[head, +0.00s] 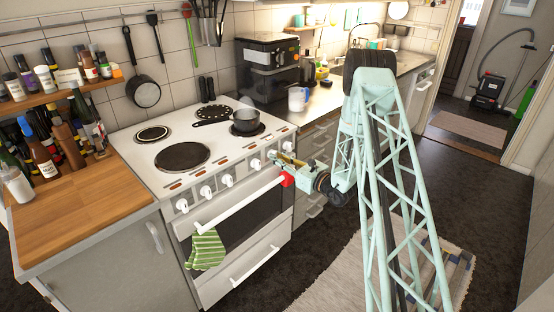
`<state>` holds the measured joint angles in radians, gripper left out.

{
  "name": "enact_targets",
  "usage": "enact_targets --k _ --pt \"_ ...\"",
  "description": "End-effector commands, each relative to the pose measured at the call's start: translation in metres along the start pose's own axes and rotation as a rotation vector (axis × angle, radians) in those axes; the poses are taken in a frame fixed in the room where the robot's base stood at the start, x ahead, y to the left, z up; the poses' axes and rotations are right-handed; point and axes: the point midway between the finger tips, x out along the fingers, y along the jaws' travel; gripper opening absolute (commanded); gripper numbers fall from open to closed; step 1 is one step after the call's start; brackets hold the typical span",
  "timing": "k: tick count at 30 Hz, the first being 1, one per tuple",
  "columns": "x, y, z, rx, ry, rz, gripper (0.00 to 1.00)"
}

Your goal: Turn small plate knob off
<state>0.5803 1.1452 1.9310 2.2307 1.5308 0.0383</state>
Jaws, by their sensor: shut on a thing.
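The white cooker (148,150) stands at the left, with a row of knobs along its front panel. A knob (227,180) shows left of my gripper, and another knob (255,164) is closer to it. My gripper (276,157) is at the right end of the panel, shut on a knob there. The jaws hide most of that knob, so its pointer angle cannot be told. A small dark pot (246,121) stands on the front right plate. The small plate (152,133) at the back left is bare.
A wooden counter (75,205) with bottles is at the left. A white mug (297,98) stands on the right counter. A rug (340,275) lies on the floor.

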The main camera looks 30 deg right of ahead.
Motion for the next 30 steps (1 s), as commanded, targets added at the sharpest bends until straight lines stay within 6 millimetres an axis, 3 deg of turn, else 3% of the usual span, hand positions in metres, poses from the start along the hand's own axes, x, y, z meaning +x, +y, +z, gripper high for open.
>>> enact_targets --k 9,10,15,30 --pt "-0.0004 0.0004 -0.0009 -0.002 0.001 0.000 0.01" --pt "-0.0005 0.0004 -0.0009 -0.002 0.002 0.000 0.13" --pt "-0.0003 0.0002 -0.0006 -0.002 0.001 0.000 0.26" --pt "-0.0067 -0.0004 -0.0004 -0.001 0.001 -0.001 0.26"
